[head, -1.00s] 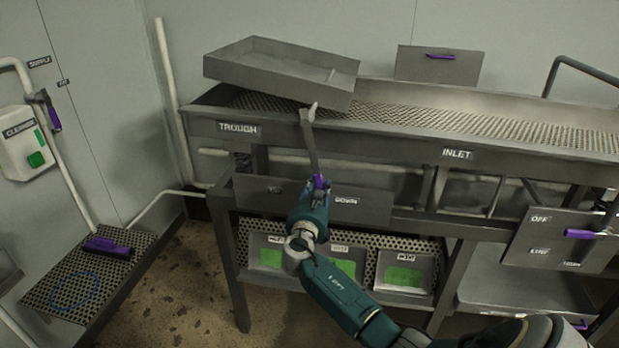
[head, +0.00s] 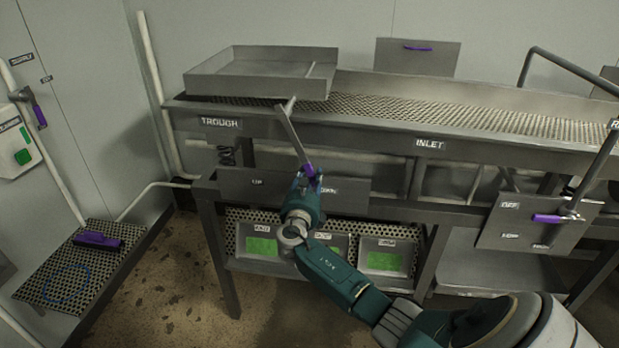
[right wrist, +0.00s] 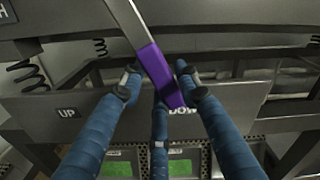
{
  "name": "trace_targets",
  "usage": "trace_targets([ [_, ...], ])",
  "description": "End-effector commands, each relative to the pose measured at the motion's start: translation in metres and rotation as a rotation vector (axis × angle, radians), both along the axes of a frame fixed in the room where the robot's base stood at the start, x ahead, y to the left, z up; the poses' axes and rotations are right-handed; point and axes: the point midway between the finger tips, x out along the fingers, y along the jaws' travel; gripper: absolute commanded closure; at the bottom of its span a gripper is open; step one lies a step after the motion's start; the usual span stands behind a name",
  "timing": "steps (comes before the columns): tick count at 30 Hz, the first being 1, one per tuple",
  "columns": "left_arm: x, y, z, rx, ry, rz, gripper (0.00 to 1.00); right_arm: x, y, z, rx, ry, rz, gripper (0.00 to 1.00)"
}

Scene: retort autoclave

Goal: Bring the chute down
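A grey metal tray, which looks like the chute (head: 262,84), sits over the left end of the trough and looks close to level. A lever (head: 291,130) with a purple grip slants in front of a grey plate (head: 347,190) marked UP and DOWN. My right gripper (head: 308,180) is around the purple grip. In the right wrist view its fingers close in on both sides of the purple grip (right wrist: 160,72), with a third finger below. The grip's lower end partly covers the DOWN label (right wrist: 183,109). My left gripper is not in view.
The perforated trough bed (head: 430,112) runs right, marked INLET. Bins with green contents (head: 384,260) stand underneath. A second purple-handled lever (head: 548,218) is on a plate at right. A perforated shelf (head: 65,270) with a purple handle is at left.

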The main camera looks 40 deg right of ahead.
Motion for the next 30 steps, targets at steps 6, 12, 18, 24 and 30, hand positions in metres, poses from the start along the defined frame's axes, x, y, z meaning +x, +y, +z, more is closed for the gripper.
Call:
trace_targets([
  [6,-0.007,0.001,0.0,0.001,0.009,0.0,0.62,-0.001,-0.002,0.0,0.003,-0.002,-0.005,0.52],
  [12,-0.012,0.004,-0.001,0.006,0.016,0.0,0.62,-0.003,0.002,-0.001,0.004,-0.003,-0.003,0.52],
  [18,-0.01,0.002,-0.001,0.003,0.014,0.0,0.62,-0.023,0.025,-0.002,0.006,-0.003,0.0,0.52],
  [24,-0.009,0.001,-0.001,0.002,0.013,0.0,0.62,-0.052,0.058,-0.002,0.005,-0.002,-0.002,0.52],
  [30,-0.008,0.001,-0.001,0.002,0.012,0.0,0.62,-0.073,0.081,-0.002,0.005,-0.001,-0.003,0.52],
])
